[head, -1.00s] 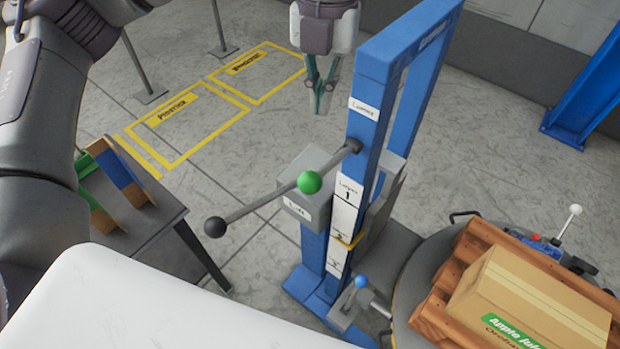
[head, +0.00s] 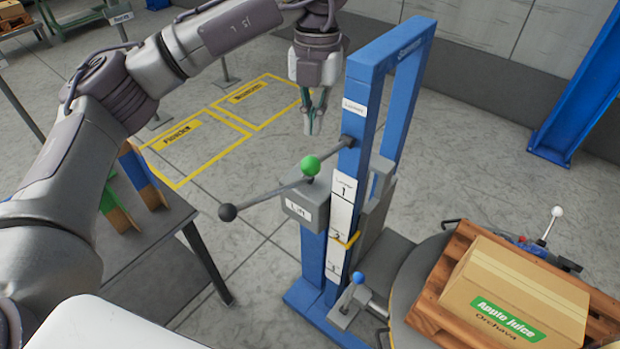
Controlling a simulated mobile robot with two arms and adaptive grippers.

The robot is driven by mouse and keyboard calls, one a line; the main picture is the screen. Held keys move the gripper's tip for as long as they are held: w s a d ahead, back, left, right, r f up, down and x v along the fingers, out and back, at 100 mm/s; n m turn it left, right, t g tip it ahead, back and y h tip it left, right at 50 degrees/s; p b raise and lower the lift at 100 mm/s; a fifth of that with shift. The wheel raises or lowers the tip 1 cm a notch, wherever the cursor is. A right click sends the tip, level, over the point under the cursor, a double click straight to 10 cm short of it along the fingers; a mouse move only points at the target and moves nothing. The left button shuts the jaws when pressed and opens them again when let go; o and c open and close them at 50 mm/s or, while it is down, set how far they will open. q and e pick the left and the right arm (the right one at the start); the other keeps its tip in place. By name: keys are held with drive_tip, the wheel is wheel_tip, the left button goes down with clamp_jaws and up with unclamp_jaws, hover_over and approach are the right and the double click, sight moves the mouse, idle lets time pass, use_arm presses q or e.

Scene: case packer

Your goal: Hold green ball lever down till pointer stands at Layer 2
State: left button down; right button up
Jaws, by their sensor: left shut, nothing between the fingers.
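The green ball (head: 310,165) tops a lever at the grey Lift box (head: 312,206) on the blue column (head: 356,130). A rod with a black ball (head: 228,212) at its near end runs past the green ball. The yellow pointer (head: 347,240) stands on the white layer scale (head: 341,215), at the lower part of the 2 mark. My left gripper (head: 313,127) points down with its fingers shut and empty. In the picture it is just above the green ball, with a gap between them. My right gripper is not in view.
A small blue ball lever (head: 358,278) stands at the column's foot. A wooden pallet (head: 440,287) with an Apple juice carton (head: 520,290) lies on a round turntable at the right. A dark table (head: 150,245) is at the left. Open floor lies beyond the column.

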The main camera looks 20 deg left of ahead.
sight(312, 157)
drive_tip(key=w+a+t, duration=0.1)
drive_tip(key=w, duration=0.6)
use_arm(q)
drive_tip(key=f, duration=0.1)
drive_tip(key=f+b, duration=0.2)
drive_tip(key=shift+w+a+f, duration=0.1)
drive_tip(key=shift+w, duration=0.15)
wheel_tip(312, 157, down, 3)
drive_tip(key=shift+f+b, duration=0.15)
drive_tip(key=shift+b, duration=0.8)
drive_tip(key=shift+s+f, duration=0.1)
drive_tip(key=shift+f, duration=0.3)
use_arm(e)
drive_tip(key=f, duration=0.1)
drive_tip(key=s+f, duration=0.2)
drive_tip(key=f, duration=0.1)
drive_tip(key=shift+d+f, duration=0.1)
